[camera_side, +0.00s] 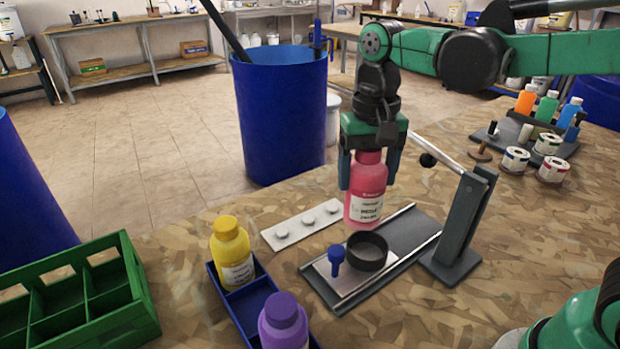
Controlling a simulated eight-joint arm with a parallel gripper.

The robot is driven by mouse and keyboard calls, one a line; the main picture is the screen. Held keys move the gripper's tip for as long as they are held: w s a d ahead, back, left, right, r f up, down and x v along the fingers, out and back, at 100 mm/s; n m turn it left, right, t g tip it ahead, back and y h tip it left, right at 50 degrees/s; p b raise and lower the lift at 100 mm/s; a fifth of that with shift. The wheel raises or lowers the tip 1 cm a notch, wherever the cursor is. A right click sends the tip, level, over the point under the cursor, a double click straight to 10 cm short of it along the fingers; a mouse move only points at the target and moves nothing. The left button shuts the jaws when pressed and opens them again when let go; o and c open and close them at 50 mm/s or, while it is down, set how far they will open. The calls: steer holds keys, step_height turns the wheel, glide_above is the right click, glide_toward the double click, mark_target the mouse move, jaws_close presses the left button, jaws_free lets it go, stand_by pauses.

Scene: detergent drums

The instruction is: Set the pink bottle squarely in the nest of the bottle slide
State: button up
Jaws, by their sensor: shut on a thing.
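The pink bottle (367,192) is upright in my gripper (369,178), whose two fingers are shut on its upper part. The bottle slide (408,231) lies on the table below, with rails on a dark base and a light plate. Its nest, a dark round ring (367,250), stands on that plate beside a blue knob (336,257). The bottle appears above and slightly behind the ring. Its lower edge looks close to the ring's far rim, but I cannot tell the exact gap.
A dark post with a lever (464,222) stands right of the slide. A white strip with round caps (301,224) lies left. A blue tray (243,300) holds yellow (231,250) and purple (283,322) bottles. A green crate (128,297) stands far left.

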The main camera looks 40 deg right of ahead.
mark_target(373, 216)
steer(key=shift+s+d+f+m, duration=0.3)
steer(key=shift+s+d+f, duration=0.15)
steer(key=shift+d+f, duration=0.25)
steer(key=shift+f, duration=1.6)
steer(key=shift+f, duration=0.35)
steer(key=shift+f, duration=0.3)
steer(key=shift+f, duration=0.1)
steer(key=shift+f, duration=1)
